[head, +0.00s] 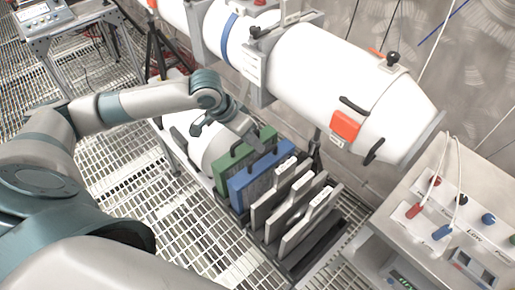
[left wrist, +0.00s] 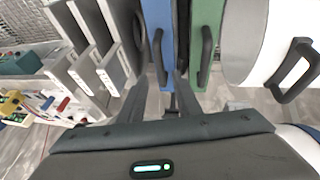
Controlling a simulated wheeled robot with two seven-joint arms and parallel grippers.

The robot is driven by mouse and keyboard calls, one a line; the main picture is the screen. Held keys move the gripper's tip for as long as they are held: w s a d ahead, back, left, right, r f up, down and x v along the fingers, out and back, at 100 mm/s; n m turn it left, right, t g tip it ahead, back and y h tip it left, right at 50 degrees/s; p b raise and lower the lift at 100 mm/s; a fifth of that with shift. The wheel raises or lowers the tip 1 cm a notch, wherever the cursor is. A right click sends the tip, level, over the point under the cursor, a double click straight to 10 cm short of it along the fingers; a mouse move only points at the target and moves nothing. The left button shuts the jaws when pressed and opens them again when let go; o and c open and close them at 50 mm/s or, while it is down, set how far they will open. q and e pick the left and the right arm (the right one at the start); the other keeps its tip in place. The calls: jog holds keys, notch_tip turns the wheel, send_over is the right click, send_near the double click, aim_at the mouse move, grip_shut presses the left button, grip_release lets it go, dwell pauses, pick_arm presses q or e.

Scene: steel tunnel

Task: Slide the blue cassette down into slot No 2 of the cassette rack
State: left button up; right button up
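The blue cassette (head: 250,188) stands upright in the rack (head: 327,245), between the green cassette (head: 226,178) and several grey ones. I cannot tell how deep it sits, and no slot number is readable. My left gripper (head: 250,141) is over the top of the blue and green cassettes. In the left wrist view its fingers (left wrist: 160,88) are apart, with the lower end of the blue cassette's black handle (left wrist: 158,57) between or just beyond the tips. The blue panel (left wrist: 150,22) and the green cassette (left wrist: 204,20) show there too. My right gripper is not in view.
Grey cassettes (head: 290,205) stand close to the right of the blue one. A large white cylinder (head: 310,70) with black handles lies behind and above the rack. A console (head: 450,215) with cables stands at the right. Grating floor (head: 190,235) is clear in front.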

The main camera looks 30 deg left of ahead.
pick_arm(q)
jog(key=v, duration=0.6)
jog(key=shift+r+b, duration=0.2)
jog(key=shift+b, duration=0.15)
dwell(0.4)
